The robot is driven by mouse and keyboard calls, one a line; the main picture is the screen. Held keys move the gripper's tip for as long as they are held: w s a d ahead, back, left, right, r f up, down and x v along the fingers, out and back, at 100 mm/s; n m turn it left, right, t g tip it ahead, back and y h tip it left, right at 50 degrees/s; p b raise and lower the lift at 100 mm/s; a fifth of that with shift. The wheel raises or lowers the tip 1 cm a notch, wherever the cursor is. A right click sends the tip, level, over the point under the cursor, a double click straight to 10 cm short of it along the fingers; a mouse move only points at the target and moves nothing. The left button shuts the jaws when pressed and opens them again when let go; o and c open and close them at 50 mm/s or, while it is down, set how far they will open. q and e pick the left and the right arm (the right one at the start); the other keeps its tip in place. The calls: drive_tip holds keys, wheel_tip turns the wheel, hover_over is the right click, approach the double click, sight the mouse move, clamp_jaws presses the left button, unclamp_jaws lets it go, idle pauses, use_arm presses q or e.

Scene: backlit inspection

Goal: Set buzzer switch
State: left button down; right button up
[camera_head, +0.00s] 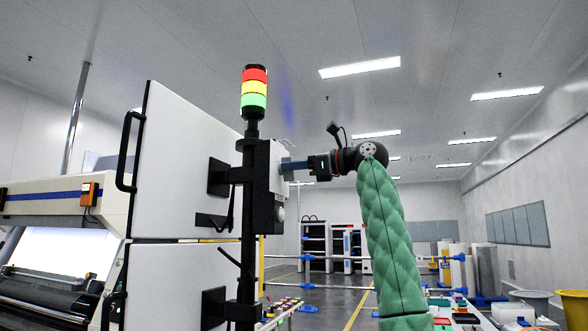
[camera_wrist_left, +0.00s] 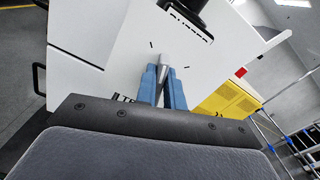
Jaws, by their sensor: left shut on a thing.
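The switch box (camera_head: 273,186) is a pale box fixed to a black post below the signal tower. Its white face (camera_wrist_left: 110,35) fills the upper middle of the left wrist view, with small black marks on it. A small grey switch lever (camera_wrist_left: 164,62) stands between the blue fingertips there. My left gripper (camera_head: 288,165) reaches the box from its right side in the head view. Its blue fingers (camera_wrist_left: 163,80) are shut on the lever, and they partly hide it. In the head view the lever cannot be made out clearly. My right gripper is not in view.
A signal tower (camera_head: 254,88) with red, yellow and green segments stands above the box. A white machine door (camera_head: 180,160) with a black handle is at left. Shelving and blue-jointed rails lie behind. A table with coloured parts (camera_head: 465,318) is at lower right.

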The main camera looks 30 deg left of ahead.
use_arm(q)
drive_tip(key=shift+s+f+n+b, duration=0.15)
drive_tip(key=shift+n+b, duration=0.15)
drive_tip(key=shift+n, duration=2.1)
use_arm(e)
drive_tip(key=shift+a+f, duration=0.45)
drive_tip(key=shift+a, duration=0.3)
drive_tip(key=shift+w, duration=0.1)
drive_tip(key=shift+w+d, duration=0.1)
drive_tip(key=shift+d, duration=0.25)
use_arm(q)
drive_tip(key=c, duration=1.5)
unclamp_jaws()
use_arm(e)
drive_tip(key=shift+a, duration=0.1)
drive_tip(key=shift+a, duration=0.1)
use_arm(q)
drive_tip(key=shift+d, duration=0.15)
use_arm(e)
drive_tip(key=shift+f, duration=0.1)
